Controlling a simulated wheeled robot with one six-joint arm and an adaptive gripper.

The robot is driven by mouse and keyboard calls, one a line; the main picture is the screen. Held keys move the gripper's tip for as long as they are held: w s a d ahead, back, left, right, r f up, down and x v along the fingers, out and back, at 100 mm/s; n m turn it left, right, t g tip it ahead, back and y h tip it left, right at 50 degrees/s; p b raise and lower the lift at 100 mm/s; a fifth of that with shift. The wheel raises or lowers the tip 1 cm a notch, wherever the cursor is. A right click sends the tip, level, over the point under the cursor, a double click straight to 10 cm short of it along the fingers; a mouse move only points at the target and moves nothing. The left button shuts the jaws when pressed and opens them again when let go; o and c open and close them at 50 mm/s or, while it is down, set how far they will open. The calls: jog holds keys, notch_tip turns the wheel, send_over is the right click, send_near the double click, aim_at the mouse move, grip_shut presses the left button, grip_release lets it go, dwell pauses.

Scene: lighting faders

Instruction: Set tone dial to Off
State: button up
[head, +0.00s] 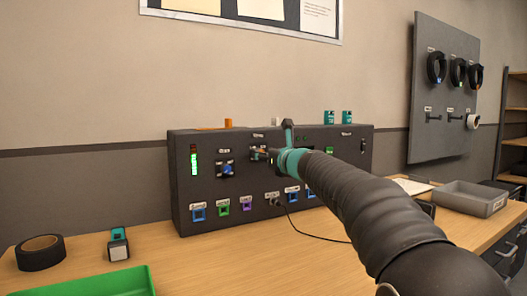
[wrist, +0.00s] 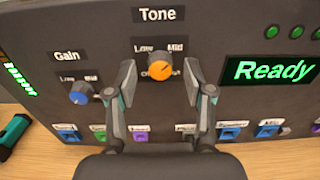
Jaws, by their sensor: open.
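The tone dial (wrist: 159,67) is an orange knob on the front of the black console (head: 215,190), under the word Tone. Low and Mid are printed above it; the lettering below is partly covered by the knob. A light pointer mark seems to face up and right, towards Mid, but it is small. My gripper (wrist: 160,70) is open, with one finger on each side of the knob and a visible gap on both sides. In the head view my gripper (head: 276,154) is at the console front and mostly hides the dial.
The blue gain dial (wrist: 80,94) is left of the tone dial. A green Ready display (wrist: 269,70) is to its right. Several coloured sockets (head: 247,203) line the lower front, with a cable hanging from one. A green tray (head: 95,283) and black tape (head: 40,252) lie at left.

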jog(key=shift+w+a, duration=0.3)
jog(key=shift+w, duration=0.1)
grip_shut()
